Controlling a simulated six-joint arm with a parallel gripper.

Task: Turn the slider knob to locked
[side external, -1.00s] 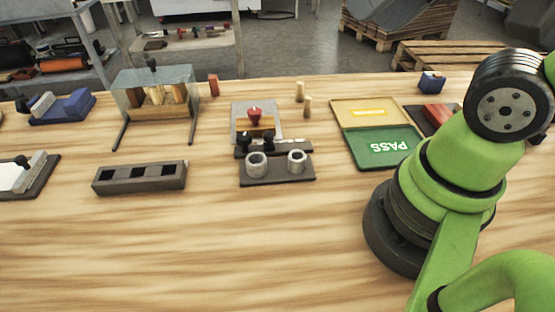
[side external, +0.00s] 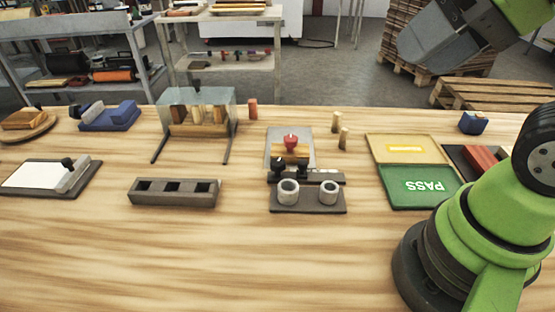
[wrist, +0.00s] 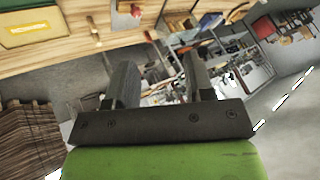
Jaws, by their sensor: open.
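In the side external view, a low dark base with a white plate (side external: 35,174) lies at the left of the table. A grey bar with a black knob (side external: 68,163) sits across its right end. Two more black knobs (side external: 289,169) stand by a dark fixture with two pale rings at the centre. I cannot tell which is the slider knob or read any locked mark. In the wrist view, my gripper (wrist: 158,75) is open and empty, its fingers apart, pointing past the table edge toward the room. Its fingertips do not show clearly in the side view.
A slotted block (side external: 175,198), a clear-topped stand (side external: 198,97), a red knob (side external: 291,142), a green PASS tray (side external: 400,199) and a blue block (side external: 474,122) stand on the wooden table. The table's front is clear. Shelves and pallets stand behind.

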